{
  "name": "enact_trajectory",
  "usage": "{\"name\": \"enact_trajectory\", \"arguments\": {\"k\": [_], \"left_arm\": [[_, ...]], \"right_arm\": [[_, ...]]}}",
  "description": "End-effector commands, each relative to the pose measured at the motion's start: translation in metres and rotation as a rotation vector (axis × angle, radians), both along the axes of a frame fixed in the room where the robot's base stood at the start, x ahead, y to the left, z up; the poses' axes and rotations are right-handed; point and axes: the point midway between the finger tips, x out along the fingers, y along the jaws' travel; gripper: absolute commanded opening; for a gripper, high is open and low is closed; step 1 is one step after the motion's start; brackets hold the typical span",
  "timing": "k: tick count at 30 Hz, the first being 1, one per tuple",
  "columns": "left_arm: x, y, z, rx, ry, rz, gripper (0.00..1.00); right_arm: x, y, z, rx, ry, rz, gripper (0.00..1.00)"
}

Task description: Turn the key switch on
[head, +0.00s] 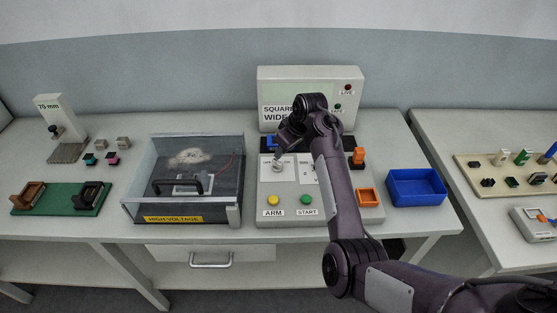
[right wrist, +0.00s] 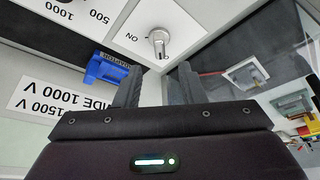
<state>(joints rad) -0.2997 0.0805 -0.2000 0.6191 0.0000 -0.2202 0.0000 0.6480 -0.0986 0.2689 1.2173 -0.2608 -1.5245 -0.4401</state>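The key switch (right wrist: 160,42), a small silver knob on a white plate with an "ON" label, shows in the right wrist view. It is part of the grey control panel (head: 345,213) in the head view. My right gripper (right wrist: 158,75) is open, its two dark fingers apart, with nothing between them. In the wrist picture the key switch lies just beyond the fingertips, and no contact shows. In the head view my right arm reaches over the panel and hides part of it. My left gripper is not in view.
A blue bin (head: 417,187) stands right. A blue adaptor (right wrist: 103,70) sits beside one finger.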

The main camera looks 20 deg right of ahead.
Motion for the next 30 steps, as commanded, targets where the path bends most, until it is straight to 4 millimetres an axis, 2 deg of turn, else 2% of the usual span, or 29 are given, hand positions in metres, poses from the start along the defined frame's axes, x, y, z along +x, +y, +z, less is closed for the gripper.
{"name": "enact_trajectory", "arguments": {"k": [15,27,28,30], "left_arm": [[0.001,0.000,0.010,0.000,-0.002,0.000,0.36],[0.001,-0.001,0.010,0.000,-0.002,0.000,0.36],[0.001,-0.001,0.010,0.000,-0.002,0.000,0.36],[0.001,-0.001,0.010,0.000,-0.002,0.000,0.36]], "right_arm": [[0.022,0.012,-0.062,0.000,0.002,-0.001,0.36],[0.025,0.014,-0.070,0.000,0.001,0.000,0.36],[0.025,0.014,-0.070,0.000,0.001,0.000,0.35],[0.025,0.014,-0.070,0.000,0.001,0.000,0.26]]}}
